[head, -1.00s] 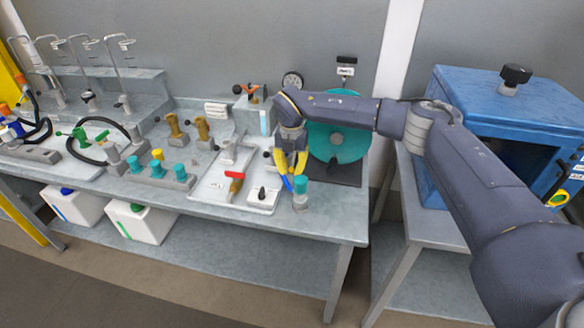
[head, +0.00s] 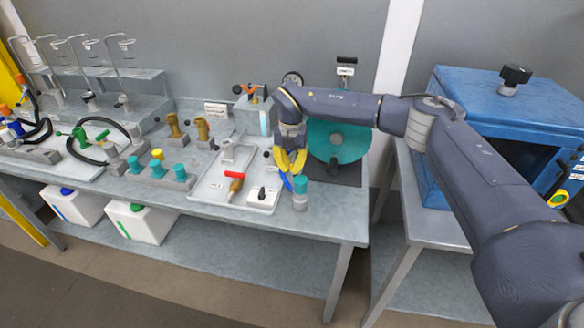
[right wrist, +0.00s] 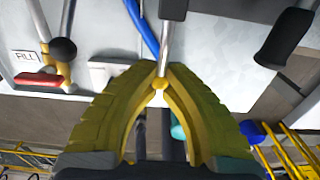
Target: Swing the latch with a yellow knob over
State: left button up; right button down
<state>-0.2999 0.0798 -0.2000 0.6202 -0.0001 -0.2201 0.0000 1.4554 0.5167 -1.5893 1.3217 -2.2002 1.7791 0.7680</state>
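The yellow knob (right wrist: 160,84) is a small ball on the end of a thin metal rod (right wrist: 165,40) in the right wrist view. My right gripper (right wrist: 160,72) has its yellow fingers closed around it, the tips meeting at the rod. In the head view my right gripper (head: 290,172) points down at the right end of the bench, in front of the teal disc (head: 336,150). The fingers hide the knob there, and the rest of the latch is hard to make out. My left gripper is not in view.
A teal-capped post (head: 300,192) stands close to the right of my fingers, with a blue rod (right wrist: 143,28) beside them. A tray (head: 208,191) with a red handle (head: 235,175) lies to the left. A blue cabinet (head: 520,105) stands at right.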

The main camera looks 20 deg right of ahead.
jog(key=shift+s+a+r, duration=0.1)
jog(key=shift+r, duration=0.8)
jog(key=shift+w+r, duration=0.2)
jog(key=shift+r, duration=1.3)
jog(key=shift+r, duration=0.15)
jog(key=shift+w+d+r, duration=0.15)
jog(key=shift+w+r, duration=0.05)
jog(key=shift+r, duration=0.65)
jog(key=shift+w+d+r, duration=0.15)
jog(key=shift+r, duration=0.65)
jog(key=shift+w+d+r, duration=0.15)
jog(key=shift+w+r, duration=0.05)
jog(key=shift+r, duration=0.65)
jog(key=shift+r, duration=0.1)
jog(key=shift+w+d+r, duration=0.1)
jog(key=shift+w+r, duration=0.1)
jog(key=shift+r, duration=0.7)
jog(key=shift+w+d+r, duration=0.15)
jog(key=shift+w+r, duration=0.1)
jog(key=shift+r, duration=0.65)
jog(key=shift+w+d+r, duration=0.1)
jog(key=shift+w+r, duration=0.1)
jog(key=shift+r, duration=0.7)
